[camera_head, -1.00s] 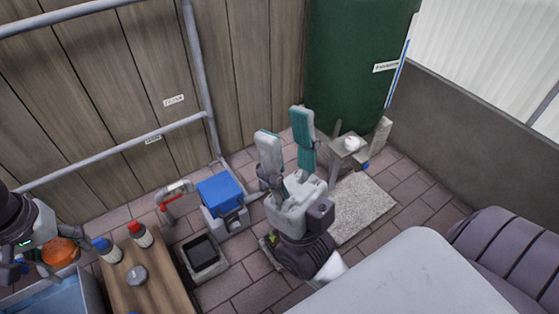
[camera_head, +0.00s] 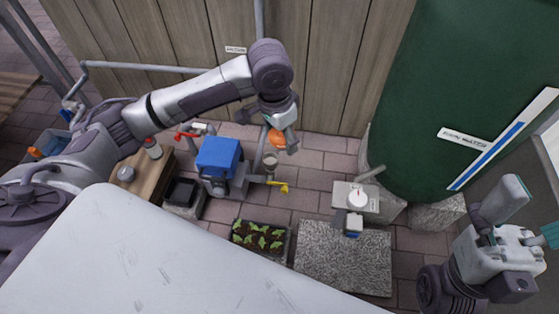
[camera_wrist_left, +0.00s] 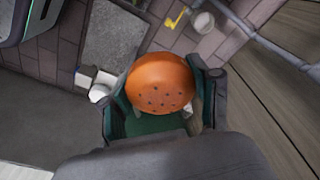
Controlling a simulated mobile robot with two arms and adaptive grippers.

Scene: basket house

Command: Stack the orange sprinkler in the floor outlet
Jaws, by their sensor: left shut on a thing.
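The orange sprinkler (camera_head: 276,138) is a dome with small dark holes. My left gripper (camera_head: 271,127) is shut on it, in the air in front of the wooden wall. In the left wrist view the sprinkler (camera_wrist_left: 160,83) sits between the two green finger pads. A grey round-topped pipe (camera_head: 270,160), apparently the floor outlet, stands just below the sprinkler in the head view. Its open top (camera_wrist_left: 202,22) also shows in the left wrist view, apart from the sprinkler. My right gripper (camera_head: 528,214) is open and empty at the far right.
A yellow handle (camera_head: 278,185) sticks out by the pipe. A blue-topped box (camera_head: 219,158) stands to its left. A seedling tray (camera_head: 259,238), a stone slab (camera_head: 345,258) and a grey stand (camera_head: 355,197) lie nearer or right. A green tank (camera_head: 455,80) fills the right.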

